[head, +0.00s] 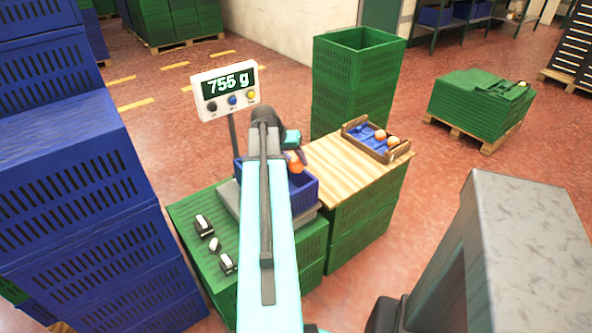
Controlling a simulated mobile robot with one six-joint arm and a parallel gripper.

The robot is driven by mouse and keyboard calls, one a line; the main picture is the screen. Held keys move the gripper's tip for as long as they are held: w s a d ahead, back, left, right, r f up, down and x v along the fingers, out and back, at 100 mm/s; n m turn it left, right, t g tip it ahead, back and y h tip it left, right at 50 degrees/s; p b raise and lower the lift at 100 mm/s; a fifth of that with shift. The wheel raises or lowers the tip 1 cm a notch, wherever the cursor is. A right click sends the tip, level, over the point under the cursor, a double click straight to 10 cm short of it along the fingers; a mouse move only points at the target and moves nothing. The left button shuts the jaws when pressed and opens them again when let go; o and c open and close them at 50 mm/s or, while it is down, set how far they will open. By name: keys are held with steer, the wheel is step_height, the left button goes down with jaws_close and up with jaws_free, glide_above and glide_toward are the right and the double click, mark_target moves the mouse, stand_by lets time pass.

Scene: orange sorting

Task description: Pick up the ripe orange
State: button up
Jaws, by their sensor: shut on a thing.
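My gripper (296,157) is at the far end of my arm, over the blue crate (309,196) on the scale. It is shut on an orange (296,168), which shows just below the jaws at the crate's opening. I cannot tell whether this orange touches the crate's inside. Two more oranges (380,135) and (393,141) lie in a wooden tray (386,157) with a blue lining, to the right. My arm hides part of the crate. Which oranges are ripe is too small to judge.
The scale's display (228,90) reads 755 g. Several small black-and-white objects (214,244) lie on the green crates in front. A light wooden board (345,172) carries the tray. Tall blue crates (75,190) stand left, and a green crate stack (350,85) stands behind.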

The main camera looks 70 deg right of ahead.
mark_target(295, 159)
steer(key=shift+r, duration=1.7)
